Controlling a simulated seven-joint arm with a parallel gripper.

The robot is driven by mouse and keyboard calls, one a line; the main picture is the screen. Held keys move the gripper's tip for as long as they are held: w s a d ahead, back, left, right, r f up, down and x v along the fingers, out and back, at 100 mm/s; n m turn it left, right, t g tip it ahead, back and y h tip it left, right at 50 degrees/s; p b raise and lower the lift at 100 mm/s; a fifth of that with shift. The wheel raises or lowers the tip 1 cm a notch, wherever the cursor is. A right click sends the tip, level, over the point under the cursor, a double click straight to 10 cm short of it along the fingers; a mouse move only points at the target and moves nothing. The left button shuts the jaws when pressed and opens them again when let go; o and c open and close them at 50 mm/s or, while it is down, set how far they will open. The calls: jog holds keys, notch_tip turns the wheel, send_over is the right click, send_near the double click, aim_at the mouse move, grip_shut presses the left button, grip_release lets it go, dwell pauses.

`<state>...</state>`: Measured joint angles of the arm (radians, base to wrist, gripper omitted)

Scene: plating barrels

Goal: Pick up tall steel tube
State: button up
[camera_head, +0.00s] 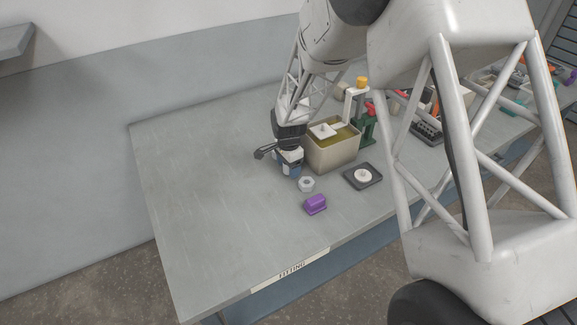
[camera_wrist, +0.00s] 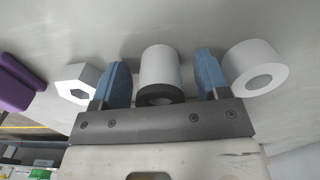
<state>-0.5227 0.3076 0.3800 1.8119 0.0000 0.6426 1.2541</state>
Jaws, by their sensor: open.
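In the wrist view, a pale grey upright cylinder with a dark near end (camera_wrist: 160,66) stands between the two blue fingers of my gripper (camera_wrist: 161,62); it looks like the tall steel tube. Gaps show between it and both fingers, so the gripper is open around it. A wider, shorter grey tube (camera_wrist: 257,70) with a round hole lies just outside the right finger. In the head view my gripper (camera_head: 289,168) is low over the table, and it hides the tubes there.
A hex nut (camera_head: 307,184) is close to the gripper, also outside the left finger in the wrist view (camera_wrist: 77,84). A purple block (camera_head: 316,204) lies in front. A beige tank (camera_head: 333,156) stands right beside the gripper. A dark plate with a white ring (camera_head: 362,176) is further right. The table's left is clear.

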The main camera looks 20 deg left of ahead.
jog(key=shift+c, duration=0.5)
jog(key=c, duration=0.9)
jog(key=shift+r, duration=0.2)
jog(key=shift+r, duration=4.85)
